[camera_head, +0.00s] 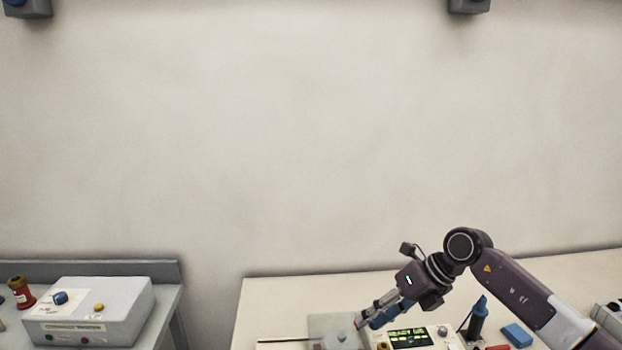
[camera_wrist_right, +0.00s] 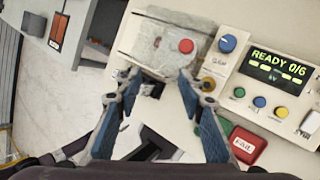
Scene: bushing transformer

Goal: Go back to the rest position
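My right arm comes in from the right in the head view, and its gripper (camera_head: 366,318) points down and left over the light table (camera_head: 275,290). In the right wrist view the two blue-padded fingers of this gripper (camera_wrist_right: 158,80) stand apart with nothing held between them. Beyond the fingertips is a grey, translucent-looking plate (camera_wrist_right: 158,42) with a red knob (camera_wrist_right: 186,46). The gap between fingertips and plate is hard to judge. My left gripper is in neither view.
A panel with a lit display reading READY 0/6 (camera_wrist_right: 278,68) and coloured buttons lies beside the gripper. A red FAIL block (camera_wrist_right: 246,145) is near it. A blue block (camera_head: 517,335) lies under my right arm. A grey box (camera_head: 90,312) stands on the separate left bench.

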